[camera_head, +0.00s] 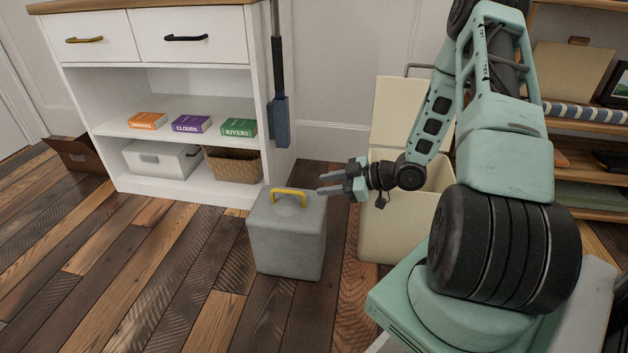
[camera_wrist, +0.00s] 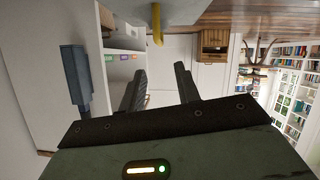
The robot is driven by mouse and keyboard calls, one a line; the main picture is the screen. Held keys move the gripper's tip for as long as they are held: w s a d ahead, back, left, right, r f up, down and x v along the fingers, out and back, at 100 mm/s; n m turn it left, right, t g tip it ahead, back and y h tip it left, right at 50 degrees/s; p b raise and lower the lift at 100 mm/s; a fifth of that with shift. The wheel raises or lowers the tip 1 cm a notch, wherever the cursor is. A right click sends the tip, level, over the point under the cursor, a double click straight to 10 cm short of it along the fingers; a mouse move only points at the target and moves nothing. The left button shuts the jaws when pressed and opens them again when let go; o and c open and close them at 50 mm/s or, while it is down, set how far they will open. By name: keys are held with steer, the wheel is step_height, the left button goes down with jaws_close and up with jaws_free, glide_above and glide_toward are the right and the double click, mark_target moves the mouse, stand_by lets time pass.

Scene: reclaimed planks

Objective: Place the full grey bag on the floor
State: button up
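The grey bag (camera_head: 288,243), a boxy block shape with a yellow handle (camera_head: 288,191) on top, stands upright and appears to rest on the plank floor (camera_head: 180,290). In the wrist view, the yellow handle (camera_wrist: 157,25) and the bag's grey surface (camera_wrist: 180,12) show at the top edge. My gripper (camera_head: 320,184) is beside the handle, a little to its right, with its fingers apart and nothing between them. The parted fingers also show in the wrist view (camera_wrist: 160,70). The bag's contents are hidden.
A cream bin (camera_head: 376,232) with a raised lid (camera_head: 398,105) stands right of the bag, partly behind my arm. A white shelf unit (camera_head: 265,100) stands behind, with a blue long-handled tool (camera_head: 279,120) at its side. Wooden shelves fill the right. Floor left of the bag is clear.

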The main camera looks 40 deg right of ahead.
steer(key=w+a+r+g+h, duration=0.3)
steer(key=w+a+r+g, duration=0.15)
steer(key=a, duration=0.45)
steer(key=s+a+r+g+h, duration=0.25)
steer(key=a+r, duration=0.25)
steer(key=a, duration=0.6)
steer(key=s+a+r+g, duration=0.1)
steer(key=s+a, duration=0.3)
steer(key=s, duration=0.4)
steer(key=s+a+r+m+g+h, duration=0.1)
steer(key=s+a+r, duration=0.3)
steer(key=s, duration=0.4)
steer(key=s+a+r+g, duration=0.2)
steer(key=s+a, duration=0.3)
steer(key=s, duration=0.3)
steer(key=shift+s+r, duration=0.3)
step_height(320, 180, up, 49)
steer(key=p, duration=4.9)
